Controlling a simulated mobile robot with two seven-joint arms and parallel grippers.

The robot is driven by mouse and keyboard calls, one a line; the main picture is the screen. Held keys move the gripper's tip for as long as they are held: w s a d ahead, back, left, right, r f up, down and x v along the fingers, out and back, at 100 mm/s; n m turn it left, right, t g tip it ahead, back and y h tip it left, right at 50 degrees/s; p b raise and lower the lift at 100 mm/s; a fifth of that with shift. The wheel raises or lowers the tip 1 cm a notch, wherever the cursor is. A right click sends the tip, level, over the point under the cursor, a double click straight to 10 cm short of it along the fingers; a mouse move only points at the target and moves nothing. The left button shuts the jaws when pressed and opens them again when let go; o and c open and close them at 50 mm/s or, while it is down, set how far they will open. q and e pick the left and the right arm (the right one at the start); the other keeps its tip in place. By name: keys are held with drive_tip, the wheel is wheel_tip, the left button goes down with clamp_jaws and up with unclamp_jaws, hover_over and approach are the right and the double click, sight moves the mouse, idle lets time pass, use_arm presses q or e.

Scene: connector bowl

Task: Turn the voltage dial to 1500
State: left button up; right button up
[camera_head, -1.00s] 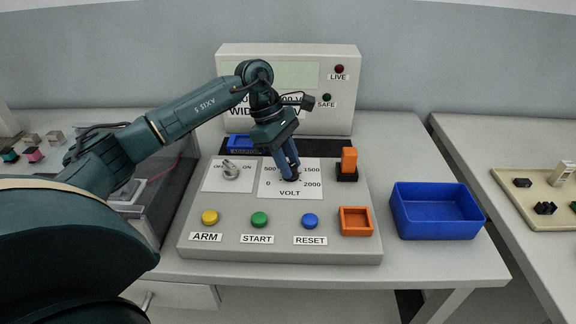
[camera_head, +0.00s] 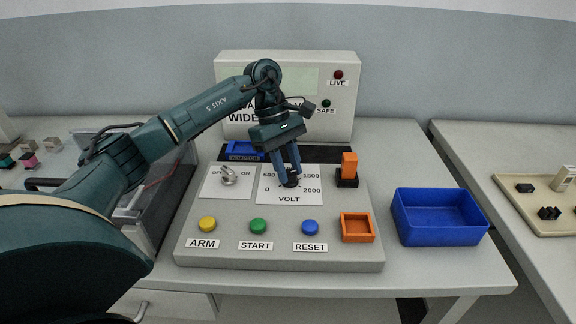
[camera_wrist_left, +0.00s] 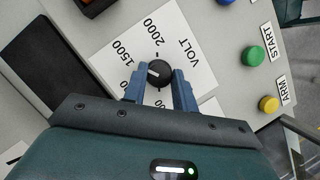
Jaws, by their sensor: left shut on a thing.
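The black voltage dial (camera_head: 290,179) sits on a white label plate (camera_head: 268,191) marked VOLT, with numbers around it. In the left wrist view the dial (camera_wrist_left: 158,73) lies between the blue fingertips of my left gripper (camera_wrist_left: 158,80). My left gripper (camera_head: 288,170) points down over the plate and is shut on the dial. A pale pointer mark shows on the left side of the knob in the wrist view, on the side of the 1500 label (camera_wrist_left: 118,56). The exact value is hard to tell. The right gripper is out of view.
The panel also has an OFF/ON switch (camera_head: 228,176), yellow (camera_head: 208,223), green (camera_head: 258,226) and blue (camera_head: 310,227) buttons, an orange rocker (camera_head: 349,166) and an orange tray (camera_head: 357,240). A blue bin (camera_head: 440,238) stands to the right. A display box (camera_head: 345,110) stands behind.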

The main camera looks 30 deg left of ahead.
use_arm(q)
drive_tip(key=o, duration=1)
drive_tip(key=shift+c, duration=0.2)
drive_tip(key=shift+r, duration=0.1)
drive_tip(key=v, duration=1.3)
drive_tip(key=shift+s, duration=0.1)
